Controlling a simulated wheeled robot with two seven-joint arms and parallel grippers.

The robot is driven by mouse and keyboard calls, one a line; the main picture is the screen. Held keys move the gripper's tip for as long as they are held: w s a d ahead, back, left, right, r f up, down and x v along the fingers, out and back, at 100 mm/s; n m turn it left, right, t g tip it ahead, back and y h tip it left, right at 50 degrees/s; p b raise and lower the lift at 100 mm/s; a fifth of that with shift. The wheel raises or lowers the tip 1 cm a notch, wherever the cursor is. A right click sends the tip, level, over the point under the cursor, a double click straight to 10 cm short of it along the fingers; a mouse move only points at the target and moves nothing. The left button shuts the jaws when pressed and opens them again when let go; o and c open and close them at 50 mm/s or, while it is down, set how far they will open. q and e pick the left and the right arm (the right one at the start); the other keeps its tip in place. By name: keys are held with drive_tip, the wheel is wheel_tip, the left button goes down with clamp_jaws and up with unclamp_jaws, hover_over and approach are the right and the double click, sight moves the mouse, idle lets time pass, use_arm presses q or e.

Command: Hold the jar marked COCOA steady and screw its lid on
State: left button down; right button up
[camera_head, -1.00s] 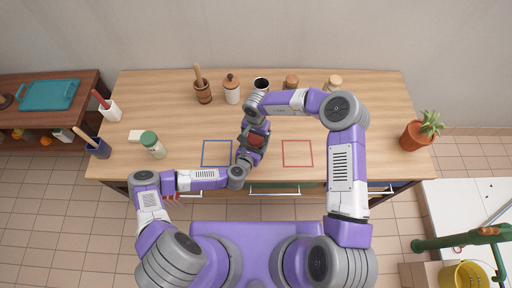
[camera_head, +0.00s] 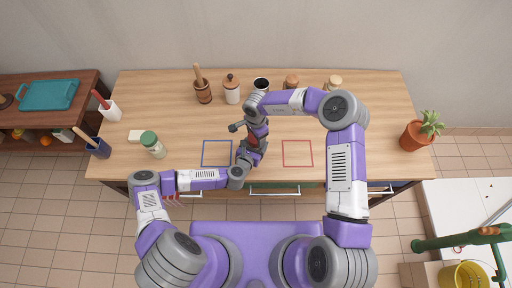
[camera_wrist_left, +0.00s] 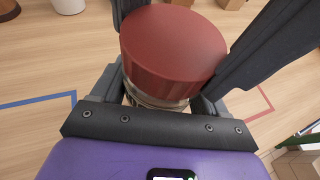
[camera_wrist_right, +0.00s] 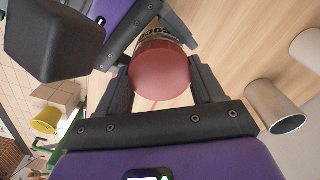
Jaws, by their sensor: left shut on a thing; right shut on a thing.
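The COCOA jar stands upright between the blue and red squares, mostly hidden by my grippers in the head view. Its glass side (camera_wrist_left: 150,100) shows under the red lid (camera_wrist_left: 172,45) in the left wrist view, and part of its dark label (camera_wrist_right: 155,31) shows in the right wrist view. My left gripper (camera_head: 252,152) is shut around the jar body. My right gripper (camera_head: 257,133) is above it, shut on the red lid (camera_wrist_right: 162,70), one finger on each side. The lid sits on the jar's mouth; I cannot tell how far it is threaded.
The blue square (camera_head: 204,153) and the red square (camera_head: 297,141) lie on the wooden table (camera_head: 365,130) on either side. A green-lidded jar (camera_head: 152,145) stands left. A mortar (camera_head: 203,92), a white canister (camera_head: 232,92) and a dark-topped cup (camera_head: 261,85) stand behind. A potted plant (camera_head: 416,136) is right.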

drive_tip(key=o, duration=1.2)
drive_tip(key=shift+c, duration=0.2)
drive_tip(key=shift+r, duration=2.3)
drive_tip(key=shift+c, duration=0.3)
drive_tip(key=shift+r+n, duration=0.6)
drive_tip(key=shift+n, duration=0.6)
wheel_tip(320, 180, up, 2)
drive_tip(key=n, duration=0.4)
drive_tip(key=shift+r+n, duration=0.1)
drive_tip(key=shift+n, duration=0.2)
